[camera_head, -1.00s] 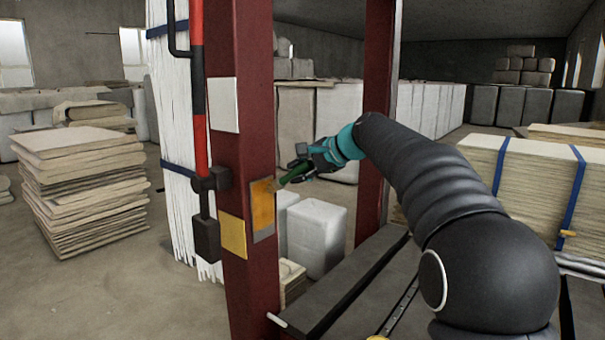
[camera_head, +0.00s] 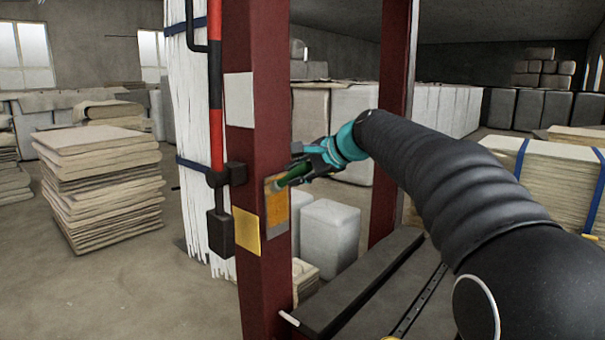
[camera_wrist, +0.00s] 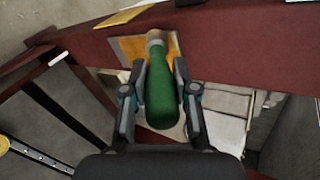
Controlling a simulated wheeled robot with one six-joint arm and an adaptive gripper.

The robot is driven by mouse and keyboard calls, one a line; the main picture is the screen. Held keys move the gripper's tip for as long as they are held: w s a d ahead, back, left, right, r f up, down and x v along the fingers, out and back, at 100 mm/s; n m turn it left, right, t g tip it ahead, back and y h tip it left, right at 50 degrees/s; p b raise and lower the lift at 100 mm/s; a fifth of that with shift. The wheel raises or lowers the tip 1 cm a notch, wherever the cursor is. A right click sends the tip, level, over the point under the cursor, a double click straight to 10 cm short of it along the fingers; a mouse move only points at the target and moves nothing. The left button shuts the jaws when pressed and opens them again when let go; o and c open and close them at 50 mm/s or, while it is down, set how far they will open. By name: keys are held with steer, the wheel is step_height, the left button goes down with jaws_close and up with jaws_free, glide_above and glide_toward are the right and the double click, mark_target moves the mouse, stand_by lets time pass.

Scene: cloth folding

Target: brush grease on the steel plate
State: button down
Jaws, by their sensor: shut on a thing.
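The steel plate (camera_head: 277,233) is a small grey rectangle on the dark red post (camera_head: 261,110). An orange-brown grease layer (camera_head: 274,214) covers much of its face. My gripper (camera_head: 304,168) is shut on the green handle of a brush (camera_head: 294,174), right of the plate. The brush head is at the plate's upper part; whether it touches cannot be told. In the wrist view, my gripper (camera_wrist: 159,72) has a finger on each side of the bottle-shaped green brush handle (camera_wrist: 162,95). The handle hides part of the plate and the orange grease (camera_wrist: 130,47).
A yellow plate (camera_head: 246,231) and a pale plate (camera_head: 239,99) sit on the post's other face. A red and black bar (camera_head: 216,120) stands just left. Stacked sheets (camera_head: 102,185) are at left; white blocks (camera_head: 330,238) stand behind the post.

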steer(key=shift+s, duration=0.1)
steer(key=shift+s+d+b, duration=0.5)
steer(key=shift+s+d, duration=0.4)
steer(key=shift+d, duration=0.3)
steer(key=shift+s+d+b, duration=0.45)
steer(key=shift+s+d, duration=0.45)
steer(key=shift+d, duration=0.25)
steer(key=shift+s+d+b, duration=0.45)
steer(key=shift+s+d, duration=0.5)
steer(key=shift+d, duration=0.2)
